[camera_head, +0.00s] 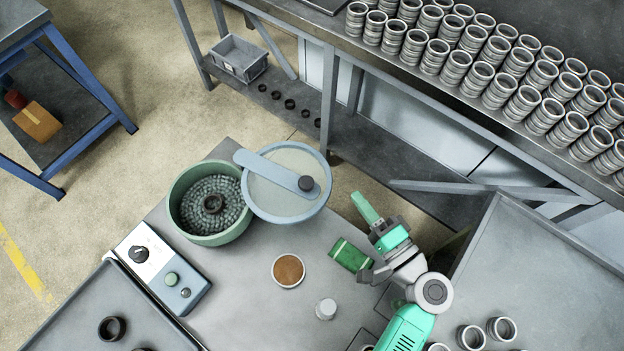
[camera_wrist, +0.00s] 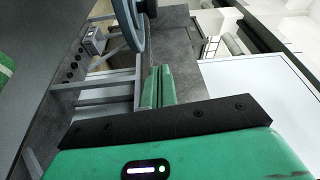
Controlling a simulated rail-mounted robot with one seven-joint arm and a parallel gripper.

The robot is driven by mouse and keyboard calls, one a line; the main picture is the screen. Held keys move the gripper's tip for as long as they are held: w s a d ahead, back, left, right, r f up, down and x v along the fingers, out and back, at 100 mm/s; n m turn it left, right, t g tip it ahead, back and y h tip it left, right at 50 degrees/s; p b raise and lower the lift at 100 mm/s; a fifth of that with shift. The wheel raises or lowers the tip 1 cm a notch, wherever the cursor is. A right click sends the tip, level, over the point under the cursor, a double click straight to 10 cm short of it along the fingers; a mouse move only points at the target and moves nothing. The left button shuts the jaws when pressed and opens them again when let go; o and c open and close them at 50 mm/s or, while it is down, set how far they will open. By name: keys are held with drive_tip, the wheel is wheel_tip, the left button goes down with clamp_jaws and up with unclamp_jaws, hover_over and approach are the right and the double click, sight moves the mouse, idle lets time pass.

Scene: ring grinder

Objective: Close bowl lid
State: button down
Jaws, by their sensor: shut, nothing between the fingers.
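The green bowl (camera_head: 172,208) stands on the grey table, holding grey grinding media with a dark ring (camera_head: 213,203) in the middle. Its round pale blue lid (camera_head: 268,201) is swung aside to the right, so the bowl is mostly uncovered. A bar with a black knob (camera_head: 306,183) crosses the lid. My gripper (camera_head: 359,198) is to the right of the lid, apart from it. In the wrist view, my gripper's green fingers (camera_wrist: 158,82) are together and empty. The lid's rim (camera_wrist: 131,25) shows beyond them at the top; the bowl is not clearly visible there.
A dish of brown material (camera_head: 288,270), a white-capped container (camera_head: 326,309) and a green packet (camera_head: 349,254) are on the table. A rear bench (camera_head: 335,35) carries many metal rings. Some table space between them is clear.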

sight(321, 187)
drive_tip(key=w+a, duration=0.1)
drive_tip(key=a, duration=0.1)
drive_tip(key=w+a, duration=0.2)
drive_tip(key=a, duration=0.1)
drive_tip(key=w+a, duration=0.2)
drive_tip(key=shift+w+a+r, duration=0.1)
drive_tip(key=shift+a, duration=0.25)
drive_tip(key=shift+s+a, duration=0.2)
drive_tip(key=shift+a, duration=0.05)
